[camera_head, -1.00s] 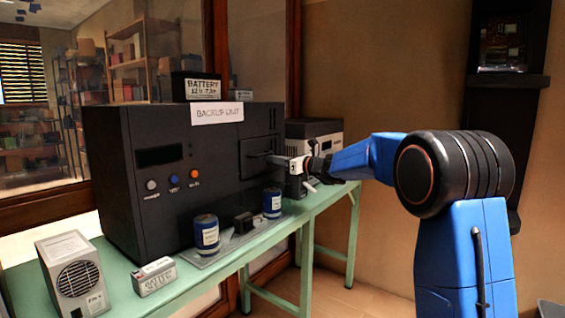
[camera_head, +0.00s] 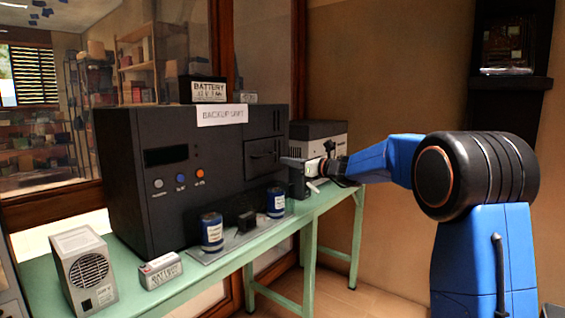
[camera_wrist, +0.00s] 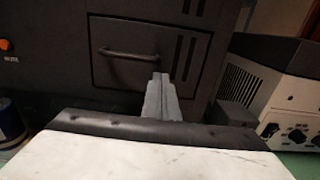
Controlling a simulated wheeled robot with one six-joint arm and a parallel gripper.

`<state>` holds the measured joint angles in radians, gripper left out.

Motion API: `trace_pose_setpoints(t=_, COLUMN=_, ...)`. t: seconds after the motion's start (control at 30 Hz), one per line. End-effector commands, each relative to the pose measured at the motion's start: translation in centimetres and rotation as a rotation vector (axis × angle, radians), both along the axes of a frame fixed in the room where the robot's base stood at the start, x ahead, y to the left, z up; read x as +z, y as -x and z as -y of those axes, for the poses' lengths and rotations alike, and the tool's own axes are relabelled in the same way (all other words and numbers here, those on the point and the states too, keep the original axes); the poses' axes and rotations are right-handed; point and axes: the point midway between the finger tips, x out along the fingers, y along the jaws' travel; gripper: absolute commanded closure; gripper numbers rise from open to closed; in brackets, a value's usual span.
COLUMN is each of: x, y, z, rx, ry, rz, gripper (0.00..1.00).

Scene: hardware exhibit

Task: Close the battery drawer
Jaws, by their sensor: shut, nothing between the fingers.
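In the wrist view my gripper (camera_wrist: 160,78) overlaps the drawer's lower right part. I cannot tell whether the fingertips touch it.
A labelled battery (camera_head: 160,270) and a grey fan box (camera_head: 84,272) stand left on the green table (camera_head: 205,287). A beige device (camera_head: 320,138) is behind my gripper.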

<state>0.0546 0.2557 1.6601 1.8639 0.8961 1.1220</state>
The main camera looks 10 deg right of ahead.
Motion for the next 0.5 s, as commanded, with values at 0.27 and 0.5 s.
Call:
trace_pose_setpoints(t=0.27, x=0.0, y=3.9, z=4.0, rx=-0.002, ry=0.001, rz=0.000, gripper=1.00)
trace_pose_setpoints(t=0.5, x=-0.1, y=5.9, z=5.9, rx=-0.001, ry=0.002, rz=-0.001, gripper=1.00)
